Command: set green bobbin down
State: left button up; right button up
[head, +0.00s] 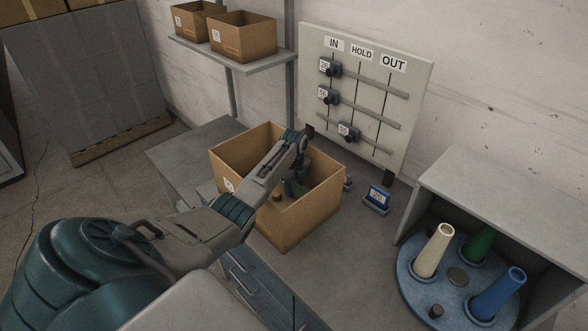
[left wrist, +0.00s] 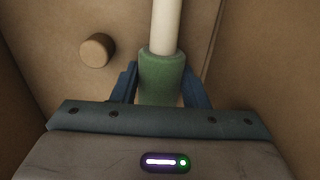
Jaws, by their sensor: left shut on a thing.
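The green bobbin (left wrist: 161,76) is between the two blue fingers of my left gripper (left wrist: 160,88) in the left wrist view. A pale rod or tube (left wrist: 166,25) extends from its far end; I cannot tell whether it is part of the bobbin. In the head view my left gripper (head: 299,178) reaches down into an open cardboard box (head: 318,210), and a bit of green (head: 293,188) shows by it. Whether the bobbin touches the box floor is unclear. My right gripper is not in view.
A round brown piece (left wrist: 97,50) lies in the box, left of the bobbin. A blue turntable (head: 412,290) at right bears a cream cone (head: 433,250), a green cone (head: 478,244) and a blue cone (head: 497,295). A board (head: 420,75) marked IN, HOLD, OUT stands behind.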

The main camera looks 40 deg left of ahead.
aim_at(294, 183)
pick_arm(q)
jog(key=o, duration=1)
jog(key=shift+c, duration=0.2)
jog(key=shift+o, duration=0.2)
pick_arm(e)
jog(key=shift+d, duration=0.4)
pick_arm(q)
jog(key=shift+r, duration=0.1)
notch_tip(294, 183, up, 12)
jog(key=b, duration=0.3)
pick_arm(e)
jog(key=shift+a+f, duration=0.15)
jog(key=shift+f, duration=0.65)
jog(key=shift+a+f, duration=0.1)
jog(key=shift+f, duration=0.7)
